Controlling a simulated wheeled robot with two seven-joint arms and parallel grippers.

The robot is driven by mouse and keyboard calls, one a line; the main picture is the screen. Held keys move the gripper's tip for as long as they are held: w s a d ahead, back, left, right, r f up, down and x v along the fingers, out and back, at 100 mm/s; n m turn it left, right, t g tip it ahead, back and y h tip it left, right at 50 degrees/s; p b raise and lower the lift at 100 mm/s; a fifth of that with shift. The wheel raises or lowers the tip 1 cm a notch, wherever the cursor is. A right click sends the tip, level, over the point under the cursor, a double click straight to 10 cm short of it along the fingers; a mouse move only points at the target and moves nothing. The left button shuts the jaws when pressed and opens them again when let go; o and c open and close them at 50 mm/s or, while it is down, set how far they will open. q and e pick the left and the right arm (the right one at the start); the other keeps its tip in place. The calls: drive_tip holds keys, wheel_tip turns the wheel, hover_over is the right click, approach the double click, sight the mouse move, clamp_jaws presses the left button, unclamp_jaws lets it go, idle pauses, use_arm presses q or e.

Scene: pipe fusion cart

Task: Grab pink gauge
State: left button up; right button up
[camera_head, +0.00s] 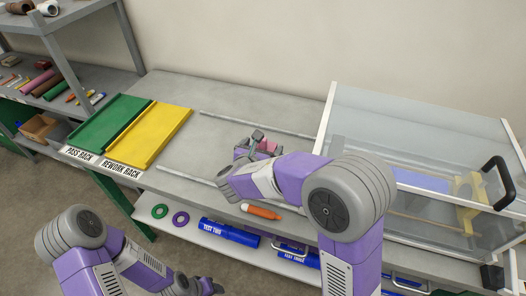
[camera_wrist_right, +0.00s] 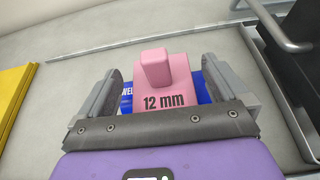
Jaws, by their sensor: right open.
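The pink gauge (camera_wrist_right: 182,72), a block marked "12 mm" with a raised knob, fills the middle of the right wrist view. In the head view the pink gauge (camera_head: 268,146) shows on the grey bench, partly hidden by my right gripper. My right gripper (camera_wrist_right: 168,85) is open, with one grey finger on each side of the gauge; I cannot tell whether either finger touches it. The right gripper (camera_head: 256,142) also shows in the head view. My left gripper (camera_head: 202,287) is at the bottom edge of the head view, partly cut off, and its fingers are unclear.
A blue lettered thing (camera_wrist_right: 127,98) lies behind the gauge. Green (camera_head: 105,122) and yellow (camera_head: 150,133) racks stand left. A clear-walled case (camera_head: 410,125) stands right. Blue cylinders (camera_head: 230,232) lie on the lower shelf.

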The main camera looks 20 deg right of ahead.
sight(262, 147)
drive_tip(key=shift+x, duration=1.5)
drive_tip(key=c, duration=1)
